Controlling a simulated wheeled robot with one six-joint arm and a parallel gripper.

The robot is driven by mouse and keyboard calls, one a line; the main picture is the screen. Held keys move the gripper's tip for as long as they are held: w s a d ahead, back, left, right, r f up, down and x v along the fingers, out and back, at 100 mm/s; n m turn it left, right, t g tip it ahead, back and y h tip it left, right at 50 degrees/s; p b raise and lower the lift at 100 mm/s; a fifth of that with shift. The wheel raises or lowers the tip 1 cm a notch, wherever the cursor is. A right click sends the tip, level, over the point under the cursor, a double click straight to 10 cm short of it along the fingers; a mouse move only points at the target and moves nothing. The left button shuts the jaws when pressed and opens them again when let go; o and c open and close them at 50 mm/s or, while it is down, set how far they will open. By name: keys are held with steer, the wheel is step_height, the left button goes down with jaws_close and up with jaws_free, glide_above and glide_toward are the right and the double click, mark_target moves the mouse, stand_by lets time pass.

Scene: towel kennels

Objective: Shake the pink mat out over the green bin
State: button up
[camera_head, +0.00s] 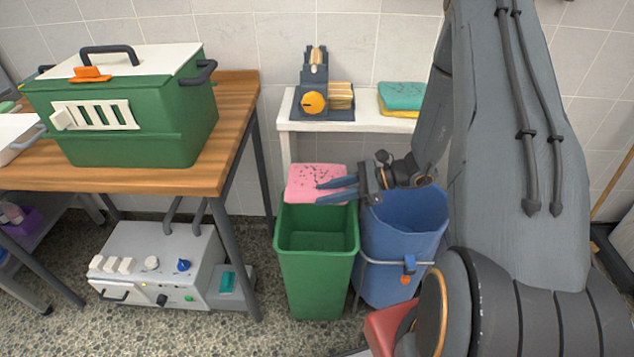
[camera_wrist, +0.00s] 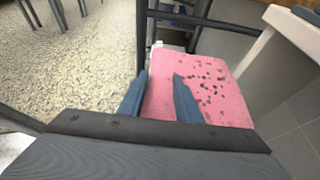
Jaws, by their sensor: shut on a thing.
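The pink mat (camera_head: 308,181) is held up at the back rim of the green bin (camera_head: 316,268), with dark specks scattered on its face. In the wrist view the pink mat (camera_wrist: 205,92) fills the middle, and the specks show clearly. My gripper (camera_head: 322,191) reaches in from the right and is shut on the mat's near edge. Its two blue fingers (camera_wrist: 160,95) lie at that edge in the wrist view. The green bin is open at the top and looks empty; its floor is in shade.
A blue bin (camera_head: 403,240) stands right beside the green bin, under my gripper's wrist. A white shelf (camera_head: 350,125) behind holds folded cloths (camera_head: 400,97) and a dark device (camera_head: 318,85). A wooden table (camera_head: 190,180) with a green carrier (camera_head: 130,110) is at left; a white machine (camera_head: 160,265) sits below.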

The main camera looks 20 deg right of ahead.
steer(key=shift+r, duration=2.9)
steer(key=shift+w+f, duration=0.1)
steer(key=shift+f, duration=3)
steer(key=shift+r, duration=0.15)
